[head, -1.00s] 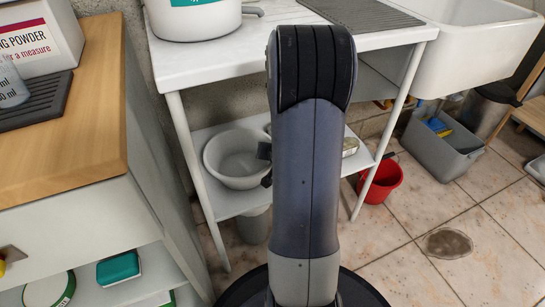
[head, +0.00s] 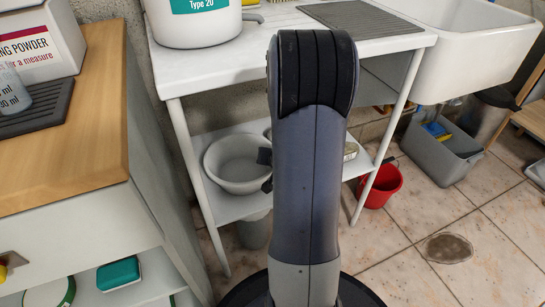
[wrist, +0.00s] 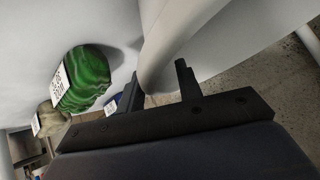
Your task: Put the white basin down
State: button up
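The white basin (head: 236,166) is a round bowl that appears to rest upright on the lower shelf (head: 228,208) under the white table. My gripper (head: 266,171) is at its right side, partly hidden behind my own arm. The two dark fingertips show spread apart there. In the wrist view, the pale curved rim of the basin (wrist: 165,48) passes between the spread fingers of my gripper (wrist: 158,82). It lies nearer the left finger, with a gap before the right one. My arm hides the basin's far right side.
A green wrapped item (wrist: 85,80) lies near the basin in the wrist view. A red bucket (head: 382,184) and a grey tub (head: 437,152) stand on the floor at right. A wooden-topped cabinet (head: 70,125) is at left. Table legs flank the shelf.

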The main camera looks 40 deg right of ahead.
jog(key=p+v, duration=0.5)
jog(key=v, duration=0.6)
jog(key=shift+r, duration=0.1)
jog(key=b+x, duration=0.6)
jog(key=x, duration=0.6)
jog(key=shift+s+f, duration=0.15)
jog(key=shift+f, duration=0.1)
jog(key=shift+r+p, duration=0.85)
jog(key=shift+r, duration=0.35)
jog(key=shift+f, duration=0.1)
